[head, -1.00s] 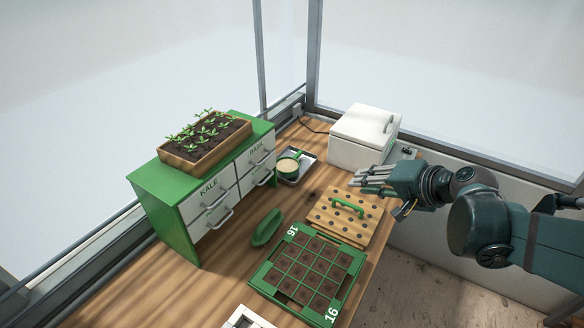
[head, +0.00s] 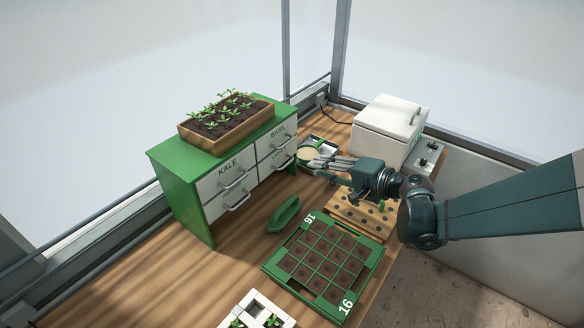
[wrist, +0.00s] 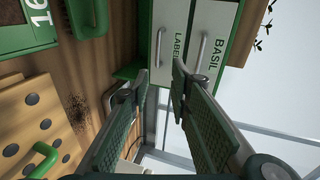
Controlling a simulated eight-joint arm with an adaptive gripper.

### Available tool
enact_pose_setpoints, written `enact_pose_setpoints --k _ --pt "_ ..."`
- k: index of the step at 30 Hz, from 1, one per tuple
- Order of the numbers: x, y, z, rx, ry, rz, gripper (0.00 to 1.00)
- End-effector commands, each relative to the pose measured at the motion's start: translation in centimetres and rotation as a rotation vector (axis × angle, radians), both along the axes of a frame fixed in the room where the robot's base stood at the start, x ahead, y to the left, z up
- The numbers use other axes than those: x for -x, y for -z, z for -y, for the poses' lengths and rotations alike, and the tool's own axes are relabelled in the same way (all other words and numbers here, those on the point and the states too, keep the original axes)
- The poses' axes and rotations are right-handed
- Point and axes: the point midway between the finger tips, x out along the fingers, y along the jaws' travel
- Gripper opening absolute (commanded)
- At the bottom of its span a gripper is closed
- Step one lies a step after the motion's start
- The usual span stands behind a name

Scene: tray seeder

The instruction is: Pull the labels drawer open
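The labels drawer (wrist: 176,22) is white, with dark lettering and a metal bar handle. It is the lower right drawer of the green cabinet (head: 180,180), below the basil drawer (wrist: 222,20), and looks shut. In the head view the labels drawer (head: 271,168) is small and its lettering is hard to read. My gripper (head: 316,164) is to the right of the cabinet's front, apart from the drawer. In the wrist view my gripper (wrist: 160,75) is open and empty, its fingers spread and pointing towards the drawer fronts.
A cup of tan contents (head: 306,154) on a small tray sits close by my fingers. A perforated wooden board (head: 352,214) lies below my gripper. A green scoop (head: 283,213) and green seed tray (head: 312,290) are nearer. A white box (head: 385,130) stands behind.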

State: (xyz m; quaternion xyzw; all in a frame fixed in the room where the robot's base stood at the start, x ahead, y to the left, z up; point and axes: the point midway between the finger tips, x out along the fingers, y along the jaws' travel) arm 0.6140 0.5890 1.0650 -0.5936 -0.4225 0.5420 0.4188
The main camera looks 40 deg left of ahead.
Motion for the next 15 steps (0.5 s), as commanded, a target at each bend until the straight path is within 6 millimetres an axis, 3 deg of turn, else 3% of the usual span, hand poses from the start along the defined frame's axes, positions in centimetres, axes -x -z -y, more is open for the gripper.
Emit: enact_pose_setpoints --k 6,15 --pt "0.7 2.0 -2.9 -0.059 -0.031 -0.041 0.21" --pt "1.0 2.5 -3.8 -0.082 -0.042 -0.057 0.21"
